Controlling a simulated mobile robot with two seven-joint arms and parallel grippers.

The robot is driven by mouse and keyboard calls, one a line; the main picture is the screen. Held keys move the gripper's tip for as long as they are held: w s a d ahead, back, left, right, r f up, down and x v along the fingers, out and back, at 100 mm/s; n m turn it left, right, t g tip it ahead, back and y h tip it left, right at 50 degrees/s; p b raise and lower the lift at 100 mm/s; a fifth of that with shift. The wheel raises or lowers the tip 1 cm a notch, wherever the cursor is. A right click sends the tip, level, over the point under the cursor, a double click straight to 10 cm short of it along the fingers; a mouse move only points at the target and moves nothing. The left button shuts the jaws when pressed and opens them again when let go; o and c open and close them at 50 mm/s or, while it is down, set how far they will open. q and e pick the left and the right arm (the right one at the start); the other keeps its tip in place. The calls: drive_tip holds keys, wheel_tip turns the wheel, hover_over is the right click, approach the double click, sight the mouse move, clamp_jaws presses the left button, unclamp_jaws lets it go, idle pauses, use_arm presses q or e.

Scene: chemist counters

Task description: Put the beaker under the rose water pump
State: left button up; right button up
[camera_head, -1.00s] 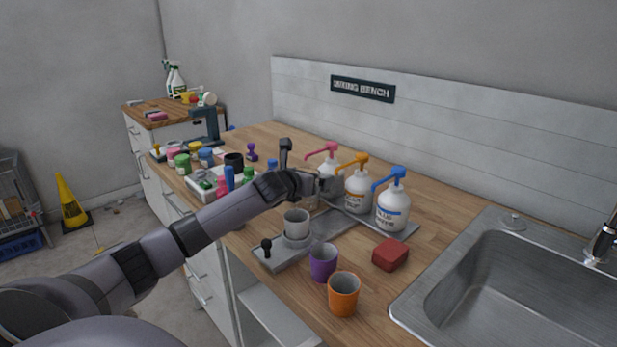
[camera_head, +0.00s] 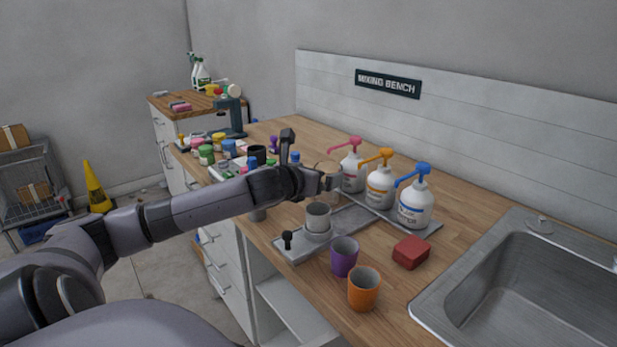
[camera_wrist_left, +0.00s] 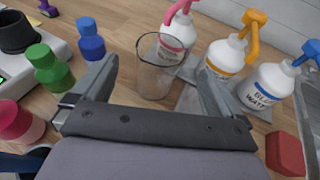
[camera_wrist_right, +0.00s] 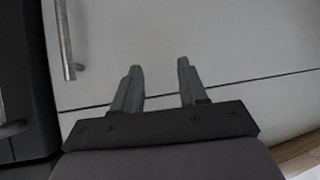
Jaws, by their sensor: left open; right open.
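The clear glass beaker (camera_wrist_left: 158,72) stands upright among the pump bottles in the left wrist view; in the head view it shows faintly (camera_head: 329,172), partly hidden by my left gripper. The bottle with the pink pump (camera_head: 352,172) is just beyond it, its spout over or near the beaker's rim; I cannot tell exact alignment. My left gripper (camera_head: 326,182) is open, its two fingers apart on either side of the beaker's near side. My right gripper (camera_wrist_right: 157,80) is open and empty, low in front of a white cabinet front.
Bottles with an orange pump (camera_head: 379,190) and a blue pump (camera_head: 415,206) stand to the right. A grey cup on a stand (camera_head: 318,218), a purple cup (camera_head: 344,257), an orange cup (camera_head: 363,288) and a red block (camera_head: 410,252) are nearer. The sink (camera_head: 520,290) lies at right.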

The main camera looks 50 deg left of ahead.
use_arm(q)
drive_tip(key=shift+v, duration=1.6)
